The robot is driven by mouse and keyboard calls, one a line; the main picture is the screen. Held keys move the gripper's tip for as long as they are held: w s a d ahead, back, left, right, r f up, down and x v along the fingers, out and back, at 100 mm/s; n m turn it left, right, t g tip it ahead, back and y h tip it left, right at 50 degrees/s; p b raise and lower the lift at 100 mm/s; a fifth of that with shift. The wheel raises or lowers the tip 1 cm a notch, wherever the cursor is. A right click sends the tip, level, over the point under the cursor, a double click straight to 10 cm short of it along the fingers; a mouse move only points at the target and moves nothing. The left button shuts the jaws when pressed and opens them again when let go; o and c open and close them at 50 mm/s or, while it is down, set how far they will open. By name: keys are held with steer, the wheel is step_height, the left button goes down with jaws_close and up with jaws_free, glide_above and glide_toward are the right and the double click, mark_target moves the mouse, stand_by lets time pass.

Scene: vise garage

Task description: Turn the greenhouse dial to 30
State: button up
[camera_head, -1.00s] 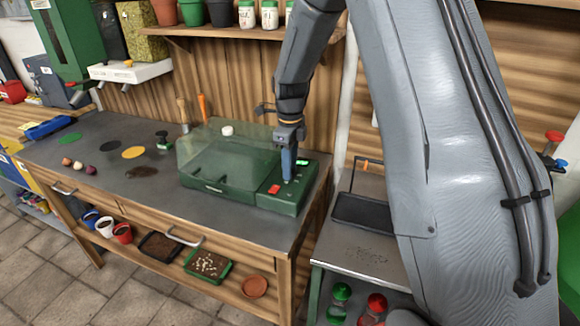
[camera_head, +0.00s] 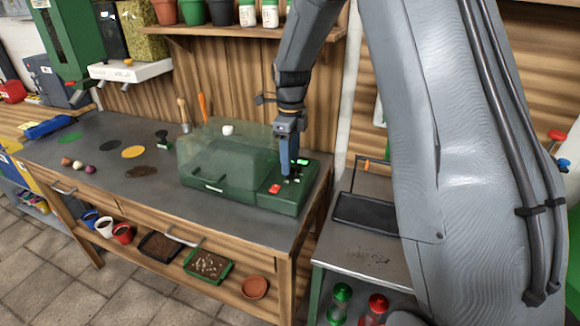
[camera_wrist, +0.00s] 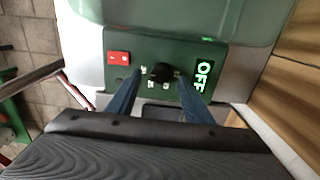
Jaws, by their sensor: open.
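The greenhouse (camera_head: 225,165) is a green base with a clear lid, standing on the workbench. Its control panel (camera_wrist: 130,45) is on the right end of the base. The black dial (camera_wrist: 160,71) sits in the middle of the panel, with small white labels around it that are too small to read. A lit green display (camera_wrist: 204,75) reads OFF. A red switch (camera_wrist: 119,58) lies on the panel's other side. My gripper (camera_wrist: 157,82) is open, with its two blue fingers on either side of the dial. In the head view my gripper (camera_head: 290,172) points down at the panel and hides the dial.
The workbench (camera_head: 100,180) holds small bulbs (camera_head: 78,165) and coloured discs at the left. A shelf (camera_head: 250,33) with pots and jars is above, behind my arm. A metal side table (camera_head: 365,258) with a black tray (camera_head: 365,212) stands at the right.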

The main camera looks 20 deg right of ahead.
step_height(320, 180, up, 5)
steer(key=shift+r+b, duration=0.1)
steer(key=shift+b, duration=0.45)
steer(key=s+f+n, duration=0.2)
steer(key=s+n, duration=1)
steer(key=s, duration=0.1)
steer(key=s+f+n+t, duration=0.1)
steer(key=s+f+n, duration=0.2)
steer(key=s+n, duration=0.9)
steer(key=shift+s+n, duration=0.4)
steer(key=shift+n, duration=0.3)
